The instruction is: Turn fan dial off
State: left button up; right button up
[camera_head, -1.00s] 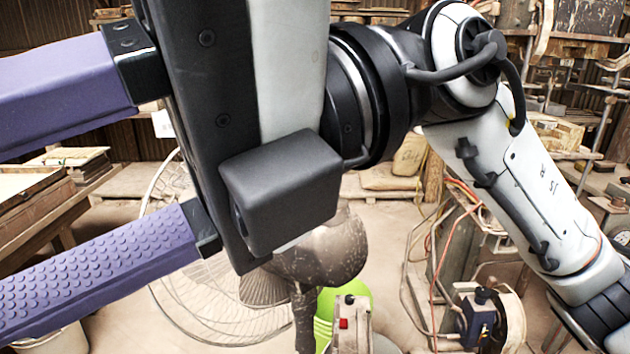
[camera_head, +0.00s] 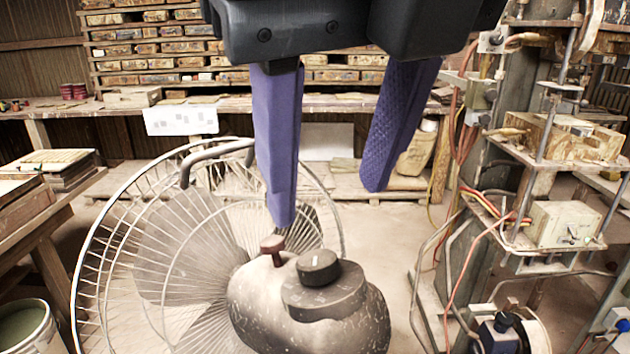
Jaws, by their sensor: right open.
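The fan (camera_head: 100,270) stands in the lower left and middle, with a round wire cage and a mottled grey motor housing (camera_head: 255,310). The black fan dial (camera_head: 318,267) sits on a raised round base on top of the housing, with a pale mark on it. A small brown knob (camera_head: 272,247) stands on the housing to the dial's left. My right gripper (camera_head: 328,205) is open, its purple fingers pointing down. The left finger's tip is above the brown knob and the dial lies below the gap, with no visible contact. My left gripper is out of view.
A machine rack with hoses and a grey box (camera_head: 562,223) stands at the right. A workbench (camera_head: 340,103) with stacked wooden moulds runs along the back. A wooden table (camera_head: 45,215) and a bucket (camera_head: 28,330) are at the left. Floor between fan and rack is clear.

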aim_at(316, 259)
jog(key=x, duration=0.4)
jog(key=shift+s+a+f, duration=0.15)
jog(key=shift+s+f, duration=0.1)
jog(key=shift+f, duration=0.25)
jog(key=x, duration=0.4)
jog(key=shift+w+f+p, duration=0.2)
jog(key=shift+p, duration=0.2)
jog(key=shift+f, duration=0.2)
jog(key=shift+w, duration=0.1)
jog(key=c, duration=1)
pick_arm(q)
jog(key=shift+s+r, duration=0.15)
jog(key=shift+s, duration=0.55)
pick_arm(e)
jog(key=shift+c, duration=0.4)
